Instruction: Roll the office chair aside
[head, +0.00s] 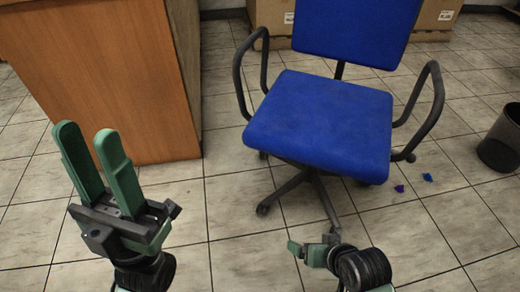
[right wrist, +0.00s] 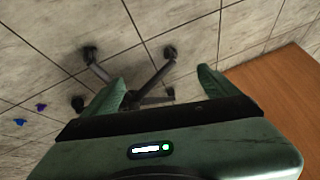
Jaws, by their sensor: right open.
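The office chair (head: 322,122) has a blue seat and backrest, black looped armrests and a dark wheeled base. It stands upright on the tiles, right of centre in the head view. Its base legs and casters (right wrist: 155,75) show beyond my fingers in the right wrist view; the seat does not show there. My left gripper (head: 87,132) is open and empty at the left, pointing up, well apart from the chair. My right gripper (head: 311,246) is low in front of the chair base. Its fingers are spread in the right wrist view (right wrist: 158,79), with nothing held between them.
A wooden cabinet or desk (head: 105,75) stands left of the chair. Cardboard boxes (head: 437,14) are behind it. A dark bin (head: 503,140) is at the right edge. Small purple (head: 399,188) and blue (head: 428,177) scraps lie on the floor. Tiles right of the chair are mostly clear.

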